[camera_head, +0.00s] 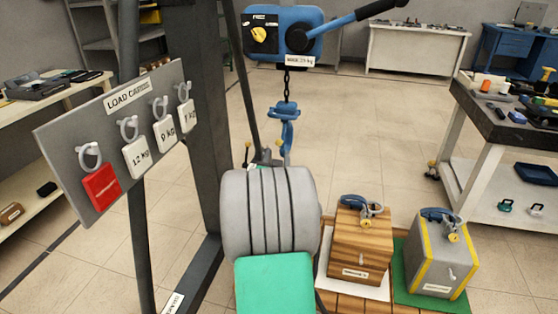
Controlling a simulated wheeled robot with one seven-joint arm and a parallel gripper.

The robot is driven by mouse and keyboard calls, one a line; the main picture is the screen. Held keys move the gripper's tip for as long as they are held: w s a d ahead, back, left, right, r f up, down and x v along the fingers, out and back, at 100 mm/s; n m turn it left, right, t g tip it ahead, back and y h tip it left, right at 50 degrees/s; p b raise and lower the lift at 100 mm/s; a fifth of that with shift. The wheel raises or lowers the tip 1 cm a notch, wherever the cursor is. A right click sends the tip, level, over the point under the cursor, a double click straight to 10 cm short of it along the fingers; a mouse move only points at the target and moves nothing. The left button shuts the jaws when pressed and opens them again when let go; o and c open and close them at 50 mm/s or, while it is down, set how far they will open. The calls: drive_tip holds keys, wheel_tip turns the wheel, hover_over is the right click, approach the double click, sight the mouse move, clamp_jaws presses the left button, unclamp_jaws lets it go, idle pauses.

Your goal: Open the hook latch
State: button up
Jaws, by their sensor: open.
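The blue hook (288,132) hangs on a dark chain (287,84) below the blue hoist (284,36) with its black lever. Its latch is too small to make out, so I cannot tell whether it is open or shut. The hook's lower end is close behind my grey arm link. My gripper (264,152) shows only in part above that link, its fingertips apart and empty, just left of the hook. I cannot tell whether any finger touches the hook.
A wooden block (359,245) and a grey block with yellow edges (444,258), each with a blue shackle on top, stand at lower right. A load card board (118,145) stands at left beside a dark post (195,120). A workbench (500,110) is at right.

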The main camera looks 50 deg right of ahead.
sight(279, 144)
drive_tip(key=x, duration=0.7)
drive_tip(key=shift+w+d+r, duration=0.1)
drive_tip(key=shift+d+r, duration=0.15)
drive_tip(key=shift+d, duration=0.2)
drive_tip(key=shift+c, duration=0.6)
clamp_jaws()
